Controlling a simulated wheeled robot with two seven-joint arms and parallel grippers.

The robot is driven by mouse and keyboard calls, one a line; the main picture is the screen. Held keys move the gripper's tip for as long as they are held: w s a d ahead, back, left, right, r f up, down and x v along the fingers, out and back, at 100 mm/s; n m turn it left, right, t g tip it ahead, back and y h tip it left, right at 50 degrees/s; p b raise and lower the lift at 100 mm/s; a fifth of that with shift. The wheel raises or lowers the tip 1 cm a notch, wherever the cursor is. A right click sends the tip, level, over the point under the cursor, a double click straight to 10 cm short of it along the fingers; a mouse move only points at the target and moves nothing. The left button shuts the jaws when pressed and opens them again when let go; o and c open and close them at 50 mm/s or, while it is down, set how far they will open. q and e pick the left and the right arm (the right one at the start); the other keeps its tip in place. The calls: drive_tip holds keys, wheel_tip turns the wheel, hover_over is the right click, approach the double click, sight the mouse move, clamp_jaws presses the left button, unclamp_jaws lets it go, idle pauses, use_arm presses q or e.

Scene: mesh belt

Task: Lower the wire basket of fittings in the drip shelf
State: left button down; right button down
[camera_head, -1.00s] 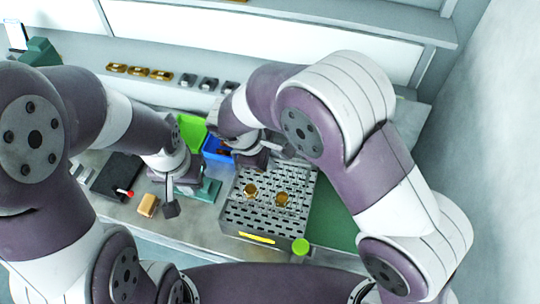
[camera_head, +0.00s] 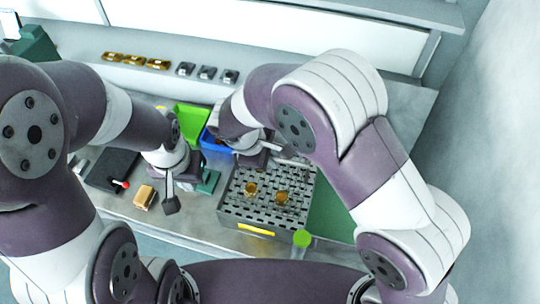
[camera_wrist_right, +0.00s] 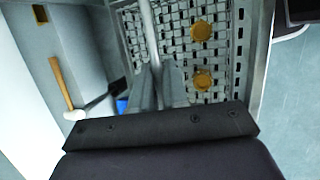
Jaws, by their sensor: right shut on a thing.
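Two brass fittings (camera_head: 251,189) sit in the wire basket, whose thin wires are hard to separate from the slotted grey drip shelf (camera_head: 228,212). The basket's pale handle bar (camera_wrist_right: 148,28) runs up from my right gripper (camera_wrist_right: 155,88), which is shut on it. The right gripper also shows at the back of the shelf in the head view (camera_head: 290,162). The basket is over the shelf; whether it touches the slotted floor cannot be told. My left gripper (camera_head: 171,205) hangs left of the shelf, away from the basket; its jaw opening is unclear.
A green bin (camera_head: 191,117) and a blue bin (camera_head: 212,142) stand behind. A tan block (camera_head: 145,197), a black plate (camera_head: 112,168) and a red-tipped lever (camera_head: 122,184) are left. A mallet (camera_wrist_right: 62,85) lies beside the shelf.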

drive_tip(key=shift+f+b, duration=0.5)
drive_tip(key=shift+f, duration=0.15)
idle(0.3)
drive_tip(key=shift+s+d+f+b, duration=0.15)
drive_tip(key=shift+s+f+b, duration=0.15)
drive_tip(key=shift+f, duration=0.3)
drive_tip(key=c, duration=1)
unclamp_jaws()
drive_tip(key=shift+w, duration=0.15)
drive_tip(key=shift+c, duration=0.2)
drive_tip(key=shift+r, duration=0.2)
